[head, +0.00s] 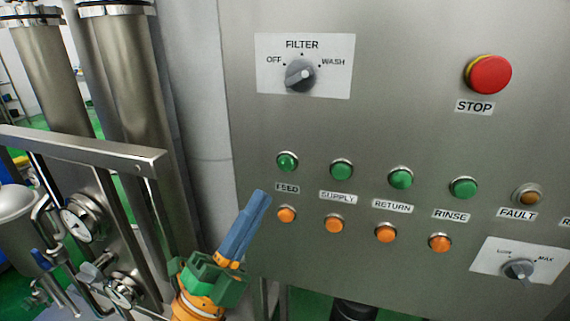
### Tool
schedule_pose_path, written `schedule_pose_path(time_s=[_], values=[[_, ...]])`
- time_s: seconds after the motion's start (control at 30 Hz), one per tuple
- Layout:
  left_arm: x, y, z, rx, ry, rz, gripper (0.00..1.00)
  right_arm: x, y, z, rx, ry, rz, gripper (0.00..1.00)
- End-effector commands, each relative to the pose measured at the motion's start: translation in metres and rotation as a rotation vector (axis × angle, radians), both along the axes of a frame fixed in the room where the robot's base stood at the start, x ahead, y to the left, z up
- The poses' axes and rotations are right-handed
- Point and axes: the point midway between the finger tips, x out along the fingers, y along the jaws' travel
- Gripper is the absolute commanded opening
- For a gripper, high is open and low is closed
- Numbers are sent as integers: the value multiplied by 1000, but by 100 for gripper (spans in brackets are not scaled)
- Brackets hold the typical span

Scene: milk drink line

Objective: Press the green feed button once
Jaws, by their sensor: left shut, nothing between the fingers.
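The green feed button (287,162) sits on the steel panel at the left end of a row of green buttons, above the label FEED (287,188). An orange button (286,215) is below that label. My left gripper (262,194) comes up from the bottom left. Its blue fingers are shut and empty. In the picture the fingertips are just below and left of the feed button; a gap shows between them. How far the tips are from the panel is hard to tell. My right gripper is not in view.
The supply button (341,169) is to the right of feed, then return (400,178) and rinse (462,188). A red stop button (489,74) is at the upper right. A filter knob (301,75) is above feed. A metal rail (85,150) and pipes stand left.

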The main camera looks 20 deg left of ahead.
Motion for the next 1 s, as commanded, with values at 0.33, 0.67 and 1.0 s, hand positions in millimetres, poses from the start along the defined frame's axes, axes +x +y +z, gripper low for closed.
schedule_pose_path(time_s=[0.33,0.67,1.0], values=[[51,-2,1,1,-2,0,0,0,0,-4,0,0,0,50],[77,-3,0,-1,0,-1,0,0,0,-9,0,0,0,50],[78,-3,1,-1,0,-1,0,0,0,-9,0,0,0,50]])
